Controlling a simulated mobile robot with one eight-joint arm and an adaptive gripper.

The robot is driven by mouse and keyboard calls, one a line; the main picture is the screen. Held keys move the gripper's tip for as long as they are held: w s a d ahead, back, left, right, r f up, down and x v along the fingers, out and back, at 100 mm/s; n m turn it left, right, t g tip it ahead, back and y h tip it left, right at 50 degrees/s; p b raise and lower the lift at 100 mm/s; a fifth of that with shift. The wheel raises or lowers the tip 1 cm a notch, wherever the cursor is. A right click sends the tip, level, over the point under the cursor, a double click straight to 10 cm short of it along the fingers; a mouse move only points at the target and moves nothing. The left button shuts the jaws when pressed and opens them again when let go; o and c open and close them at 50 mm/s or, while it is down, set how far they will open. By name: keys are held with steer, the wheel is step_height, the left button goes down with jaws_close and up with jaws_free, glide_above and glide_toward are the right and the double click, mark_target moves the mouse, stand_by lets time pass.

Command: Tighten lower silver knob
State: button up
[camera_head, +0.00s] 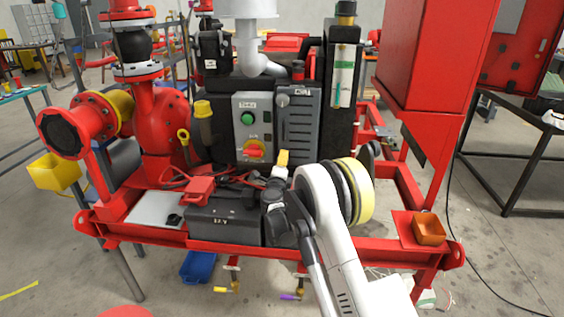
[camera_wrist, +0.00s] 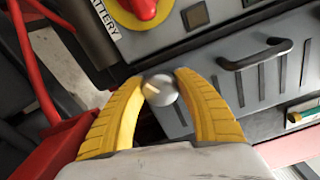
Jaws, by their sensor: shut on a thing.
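The lower silver knob (camera_wrist: 160,91) is a small shiny ball in the middle of the wrist view. My gripper (camera_wrist: 163,82) is shut on it, with one ribbed yellow fingertip against each side. In the head view a yellow finger of my gripper (camera_head: 282,158) shows low in front of the grey panel. The knob itself cannot be made out there, behind my gripper and arm. Another silver knob (camera_head: 283,100) shows higher on the dark grey vented panel (camera_head: 298,125).
A red rotary switch (camera_head: 254,150) sits on the control box left of the panel. A dark handle (camera_wrist: 257,54) stands out right of the knob in the wrist view. Red cables and a black battery (camera_head: 223,222) lie below left.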

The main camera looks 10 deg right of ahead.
steer(key=n, duration=0.5)
steer(key=shift+f+n, duration=0.1)
steer(key=shift+n, duration=2.3)
steer(key=o, duration=1.2)
steer(key=v, duration=1.2)
